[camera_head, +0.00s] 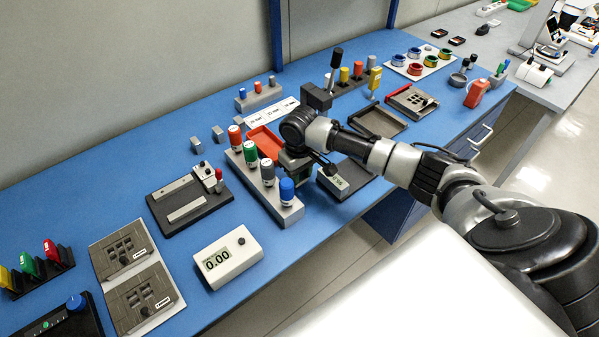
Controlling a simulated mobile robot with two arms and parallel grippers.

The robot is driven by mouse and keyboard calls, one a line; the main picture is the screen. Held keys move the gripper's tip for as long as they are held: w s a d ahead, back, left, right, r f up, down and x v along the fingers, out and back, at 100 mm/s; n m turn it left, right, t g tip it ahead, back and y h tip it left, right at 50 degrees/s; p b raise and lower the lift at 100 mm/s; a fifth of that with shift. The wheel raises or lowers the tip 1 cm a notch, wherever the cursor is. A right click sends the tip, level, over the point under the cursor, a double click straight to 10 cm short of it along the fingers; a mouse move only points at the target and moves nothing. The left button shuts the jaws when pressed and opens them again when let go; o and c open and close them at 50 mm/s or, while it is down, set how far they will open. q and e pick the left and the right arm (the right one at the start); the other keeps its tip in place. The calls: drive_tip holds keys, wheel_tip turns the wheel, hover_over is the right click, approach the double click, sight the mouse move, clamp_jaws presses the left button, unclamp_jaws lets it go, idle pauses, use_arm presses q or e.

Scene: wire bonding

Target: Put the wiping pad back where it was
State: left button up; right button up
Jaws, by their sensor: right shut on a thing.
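My right gripper (297,168) points down over the blue bench, just right of the rack of coloured-capped bottles. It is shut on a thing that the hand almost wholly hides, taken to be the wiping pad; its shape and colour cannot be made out. I cannot tell whether it touches the bench. An orange-red tray (262,140) lies just behind and left of the gripper, partly covered by my arm. My left gripper is out of view.
The bottle rack (291,213) stands close left of the gripper. A small display device (334,183) and dark trays (377,122) lie to the right, under or beside my arm. A white meter (228,257) stands in front left. Bare bench shows around the meter.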

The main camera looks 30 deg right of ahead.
drive_tip(key=shift+f, duration=0.25)
drive_tip(key=o, duration=0.9)
drive_tip(key=shift+f, duration=0.1)
drive_tip(key=shift+c, duration=0.2)
wheel_tip(320, 180, up, 12)
drive_tip(key=shift+b, duration=0.35)
